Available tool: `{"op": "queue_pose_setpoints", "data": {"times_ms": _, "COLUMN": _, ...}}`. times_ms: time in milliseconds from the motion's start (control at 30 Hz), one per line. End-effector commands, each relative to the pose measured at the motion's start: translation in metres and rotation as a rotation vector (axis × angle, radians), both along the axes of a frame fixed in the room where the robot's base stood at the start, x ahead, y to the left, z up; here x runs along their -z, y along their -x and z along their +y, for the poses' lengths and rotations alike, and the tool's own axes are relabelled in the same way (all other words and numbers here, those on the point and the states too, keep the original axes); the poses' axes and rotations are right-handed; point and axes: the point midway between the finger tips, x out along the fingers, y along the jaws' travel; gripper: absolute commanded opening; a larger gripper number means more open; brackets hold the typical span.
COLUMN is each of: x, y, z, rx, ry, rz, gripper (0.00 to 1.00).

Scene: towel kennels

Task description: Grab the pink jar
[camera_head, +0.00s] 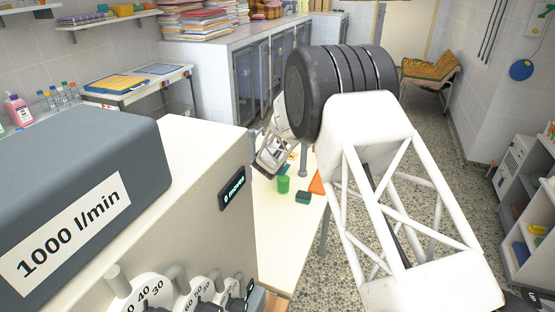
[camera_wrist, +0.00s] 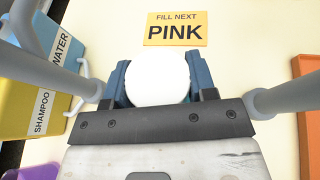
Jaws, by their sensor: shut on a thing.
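My gripper (camera_wrist: 160,88) has its blue fingers shut on a white round-topped thing (camera_wrist: 158,74), seen from above in the wrist view. Its sides are hidden, so I cannot tell whether it is the pink jar. A yellow card (camera_wrist: 175,29) reading "FILL NEXT PINK" lies just beyond it on the pale tabletop. In the head view my gripper (camera_head: 271,157) is low over the table's far left part, and what it holds is not clear there. A green jar (camera_head: 283,184) stands nearer on the table. No pink jar shows clearly in either view.
A blue WATER container (camera_wrist: 62,38) and a yellow SHAMPOO container (camera_wrist: 38,112) stand close left of my gripper. An orange thing (camera_wrist: 306,66) is at the right. A dark green box (camera_head: 303,197) sits near the green jar. A large machine (camera_head: 190,190) blocks the near left.

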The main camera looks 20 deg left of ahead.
Motion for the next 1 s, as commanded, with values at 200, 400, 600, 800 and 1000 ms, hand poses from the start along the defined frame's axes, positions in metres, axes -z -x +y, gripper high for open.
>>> {"op": "queue_pose_setpoints", "data": {"times_ms": 200, "x": -0.033, "y": 0.000, "z": 0.000, "rx": 0.000, "ry": -0.001, "rz": -0.003, "gripper": 0.29}}
{"op": "queue_pose_setpoints", "data": {"times_ms": 400, "x": -0.061, "y": 0.000, "z": 0.000, "rx": -0.001, "ry": -0.001, "rz": -0.001, "gripper": 0.29}}
{"op": "queue_pose_setpoints", "data": {"times_ms": 600, "x": -0.078, "y": 0.000, "z": 0.000, "rx": 0.000, "ry": 0.001, "rz": -0.001, "gripper": 0.29}}
{"op": "queue_pose_setpoints", "data": {"times_ms": 800, "x": -0.082, "y": 0.000, "z": 0.000, "rx": 0.000, "ry": 0.001, "rz": -0.001, "gripper": 0.29}}
{"op": "queue_pose_setpoints", "data": {"times_ms": 1000, "x": -0.082, "y": 0.000, "z": 0.000, "rx": 0.000, "ry": 0.001, "rz": -0.001, "gripper": 0.29}}
